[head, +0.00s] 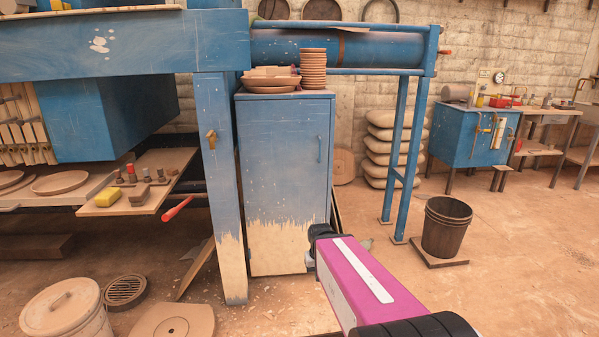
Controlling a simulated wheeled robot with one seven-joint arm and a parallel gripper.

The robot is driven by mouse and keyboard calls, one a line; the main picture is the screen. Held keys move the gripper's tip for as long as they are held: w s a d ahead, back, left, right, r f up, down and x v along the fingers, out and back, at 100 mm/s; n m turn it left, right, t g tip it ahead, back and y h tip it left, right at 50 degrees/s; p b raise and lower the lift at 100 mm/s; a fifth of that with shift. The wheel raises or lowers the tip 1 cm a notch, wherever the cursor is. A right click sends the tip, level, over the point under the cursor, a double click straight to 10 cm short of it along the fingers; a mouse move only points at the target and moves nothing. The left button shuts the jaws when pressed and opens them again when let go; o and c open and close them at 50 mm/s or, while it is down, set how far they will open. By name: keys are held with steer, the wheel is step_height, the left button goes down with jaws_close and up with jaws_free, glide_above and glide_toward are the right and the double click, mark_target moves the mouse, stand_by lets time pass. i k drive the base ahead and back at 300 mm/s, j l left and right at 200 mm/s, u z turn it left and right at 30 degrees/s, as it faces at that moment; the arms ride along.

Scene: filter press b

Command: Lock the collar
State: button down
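A blue horizontal cylinder (385,50) lies in the blue frame at the top of the head view. A thin brownish band (341,47) goes around it; I cannot tell whether this band is the collar or whether it is locked. A small red-tipped part (445,52) sticks out at the frame's right end. My arm, magenta with a white strip, reaches in from the bottom right. Its dark end is in front of the blue cabinet's lower right edge, well below the cylinder. The gripper's fingers cannot be made out.
The blue cabinet (285,165) carries stacked clay plates (313,68). A shelf with a yellow sponge (108,197) and a red handle (177,208) juts out left. A dark bucket (446,227) stands right of the frame legs (396,150). A lidded tub (66,310) stands bottom left.

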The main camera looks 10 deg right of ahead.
mark_target(443, 51)
steer(key=i+l+u, duration=0.1)
steer(key=l, duration=0.7)
steer(key=l+u, duration=0.1)
steer(key=l, duration=0.65)
steer(key=l+u, duration=0.1)
steer(key=l, duration=0.7)
steer(key=l+u, duration=0.15)
steer(key=l, duration=0.65)
steer(key=l+u, duration=0.1)
steer(key=l, duration=0.7)
steer(key=l+u, duration=0.1)
steer(key=l, duration=0.7)
steer(key=k+l+u, duration=0.1)
steer(key=l, duration=0.65)
steer(key=i+l, duration=0.1)
steer(key=l, duration=0.55)
steer(key=i+l+u, duration=0.1)
steer(key=l, duration=0.55)
steer(key=i+l, duration=0.15)
steer(key=l, duration=0.5)
steer(key=i+z, duration=0.1)
steer(key=z, duration=0.15)
